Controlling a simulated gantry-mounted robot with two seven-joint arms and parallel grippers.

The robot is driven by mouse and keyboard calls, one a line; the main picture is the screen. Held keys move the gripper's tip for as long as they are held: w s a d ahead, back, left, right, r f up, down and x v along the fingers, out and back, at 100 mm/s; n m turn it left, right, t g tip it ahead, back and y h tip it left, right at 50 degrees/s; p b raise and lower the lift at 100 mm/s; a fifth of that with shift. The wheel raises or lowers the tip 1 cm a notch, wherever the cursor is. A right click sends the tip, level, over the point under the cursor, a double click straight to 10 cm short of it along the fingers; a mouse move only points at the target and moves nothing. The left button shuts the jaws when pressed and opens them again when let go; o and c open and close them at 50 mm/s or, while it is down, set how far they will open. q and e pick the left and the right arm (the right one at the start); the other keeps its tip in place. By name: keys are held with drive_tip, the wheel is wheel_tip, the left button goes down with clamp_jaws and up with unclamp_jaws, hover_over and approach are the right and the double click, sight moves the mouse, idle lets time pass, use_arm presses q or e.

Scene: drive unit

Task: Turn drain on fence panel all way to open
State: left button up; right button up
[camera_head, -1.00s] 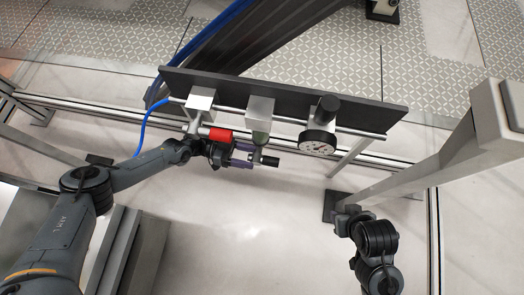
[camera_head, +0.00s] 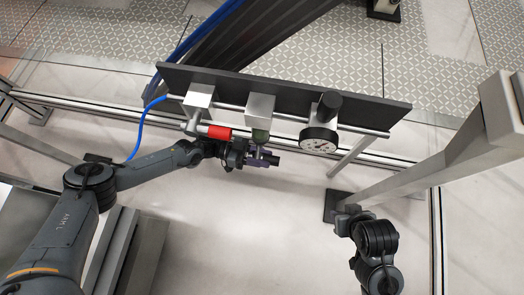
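The fence panel (camera_head: 370,108) is a long dark board carrying a pipe with fittings. Its middle unit is a silver block (camera_head: 260,107) with a dark green bowl (camera_head: 260,136) below it. The drain at the bowl's lower end is mostly hidden by my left gripper (camera_head: 268,158). That gripper has purple fingers and dark tips and is directly under the bowl. I cannot tell whether its fingers touch the drain or how far apart they are. My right arm (camera_head: 374,240) is at the lower right, and its gripper does not show.
A red sleeve (camera_head: 219,132) hangs by the left silver block (camera_head: 198,96), close to my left wrist. A round gauge (camera_head: 318,140) and black knob (camera_head: 329,104) are to the right. A blue hose (camera_head: 140,132) runs at the left. The floor below the panel is clear.

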use_arm(q)
clamp_jaws()
drive_tip(key=shift+s+d+h, duration=0.1)
drive_tip(key=shift+h, duration=0.9)
drive_tip(key=h, duration=0.3)
drive_tip(key=shift+r+g+h, duration=0.3)
drive_tip(key=shift+r, duration=0.05)
drive_tip(key=shift+a, duration=0.2)
